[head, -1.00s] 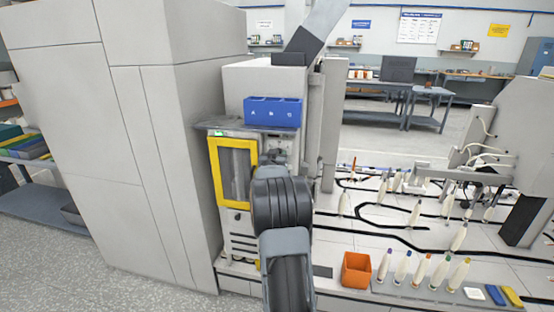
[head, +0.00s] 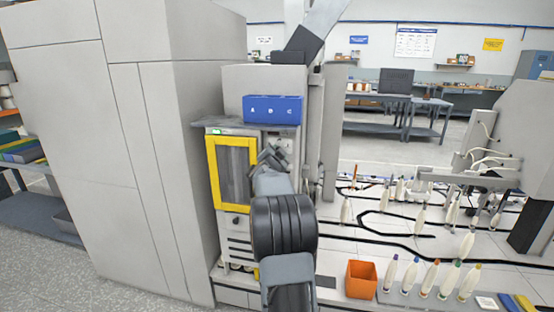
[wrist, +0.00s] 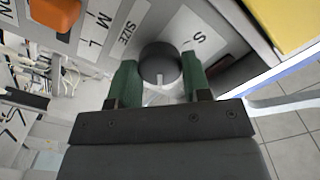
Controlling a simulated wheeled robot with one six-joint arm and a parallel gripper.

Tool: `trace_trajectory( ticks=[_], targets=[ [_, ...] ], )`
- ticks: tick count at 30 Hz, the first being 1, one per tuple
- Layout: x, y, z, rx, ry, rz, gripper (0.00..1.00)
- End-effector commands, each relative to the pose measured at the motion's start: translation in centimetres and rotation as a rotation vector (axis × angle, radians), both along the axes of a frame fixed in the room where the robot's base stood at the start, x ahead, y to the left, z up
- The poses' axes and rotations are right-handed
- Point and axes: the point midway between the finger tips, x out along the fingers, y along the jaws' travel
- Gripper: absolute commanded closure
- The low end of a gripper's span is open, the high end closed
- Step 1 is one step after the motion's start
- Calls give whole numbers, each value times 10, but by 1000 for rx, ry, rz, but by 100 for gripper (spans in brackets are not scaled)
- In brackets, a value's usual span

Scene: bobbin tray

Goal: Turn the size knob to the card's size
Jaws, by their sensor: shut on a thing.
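In the wrist view a dark round knob (wrist: 158,60) stands on a pale panel with the printed word SIZE (wrist: 128,33) beside it. The letters S (wrist: 199,39), M (wrist: 102,20) and L (wrist: 96,42) lie around it. A small pale mark shows on the knob's near side; which letter it points to I cannot tell. My gripper (wrist: 160,68) has its green fingers on either side of the knob, shut on it. In the head view my gripper (head: 272,157) is at the machine's front, right of the yellow-framed door, and hides the knob. I cannot pick out the size card.
The yellow-framed door (head: 213,180) is close on the left. A blue bin marked A, B, C (head: 272,104) sits above. In the wrist view an orange part (wrist: 55,12) is at upper left. An orange box (head: 361,280) and several bobbins (head: 430,277) stand at lower right.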

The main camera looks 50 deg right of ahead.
Motion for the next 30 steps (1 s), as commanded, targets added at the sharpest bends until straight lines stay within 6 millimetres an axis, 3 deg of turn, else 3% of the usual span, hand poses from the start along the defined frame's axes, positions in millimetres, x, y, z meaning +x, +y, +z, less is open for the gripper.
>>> trace_trajectory(
  ticks=[25,26,30],
  targets=[
    [0,0,-1,62,-98,-1,80],
    [0,0,-1,62,-98,-1,54],
    [0,0,-1,62,-98,-1,41]
  ],
)
